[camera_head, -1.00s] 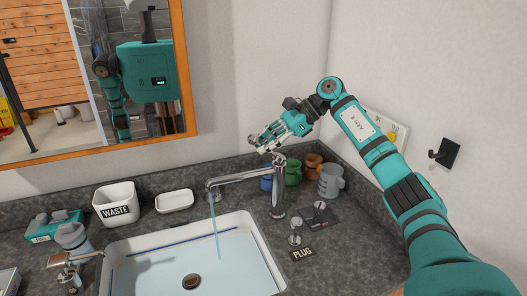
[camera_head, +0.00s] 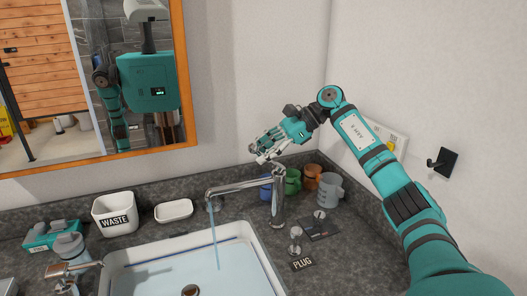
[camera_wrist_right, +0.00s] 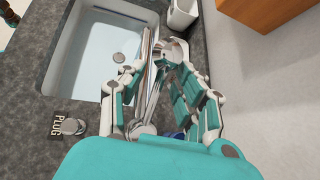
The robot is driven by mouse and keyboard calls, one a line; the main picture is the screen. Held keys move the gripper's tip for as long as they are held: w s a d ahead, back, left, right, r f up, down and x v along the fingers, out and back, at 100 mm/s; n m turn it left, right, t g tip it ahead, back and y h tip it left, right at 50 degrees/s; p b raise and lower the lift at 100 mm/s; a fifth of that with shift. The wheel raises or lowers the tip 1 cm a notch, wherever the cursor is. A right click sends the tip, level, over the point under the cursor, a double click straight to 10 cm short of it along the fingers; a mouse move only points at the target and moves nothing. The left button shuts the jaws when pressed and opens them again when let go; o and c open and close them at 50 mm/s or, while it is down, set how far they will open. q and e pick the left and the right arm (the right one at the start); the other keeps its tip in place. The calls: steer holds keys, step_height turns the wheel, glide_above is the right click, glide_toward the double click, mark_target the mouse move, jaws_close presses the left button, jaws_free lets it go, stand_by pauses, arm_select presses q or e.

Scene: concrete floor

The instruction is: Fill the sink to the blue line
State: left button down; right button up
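The white sink (camera_head: 128,275) is set in the counter and holds clear, pale water (camera_head: 165,274). A blue line (camera_head: 165,249) runs along its inner wall just below the rim; I cannot tell the water level against it. A thin stream (camera_head: 215,240) falls from the chrome faucet (camera_head: 240,185). A plug knob (camera_head: 296,238) stands beside the sink, by a PLUG label (camera_head: 303,263). My right gripper (camera_head: 262,155) is above the faucet's top. In the right wrist view its fingers (camera_wrist_right: 160,95) are spread, with the faucet (camera_wrist_right: 172,52) between or below them; contact is unclear. My left gripper is not seen.
Several mugs, including a grey one (camera_head: 328,190), stand behind the faucet at the right. A WASTE bin (camera_head: 115,213) and white soap dish (camera_head: 174,210) stand behind the sink. A grey bottle (camera_head: 69,248) and teal box (camera_head: 50,234) are at the left. A mirror (camera_head: 90,152) hangs above.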

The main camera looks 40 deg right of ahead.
steer(key=shift+d+r, duration=0.1)
steer(key=shift+d, duration=0.2)
steer(key=v, duration=0.7)
steer(key=shift+a, duration=0.15)
steer(key=shift+s+r, duration=0.1)
stand_by(6.8)
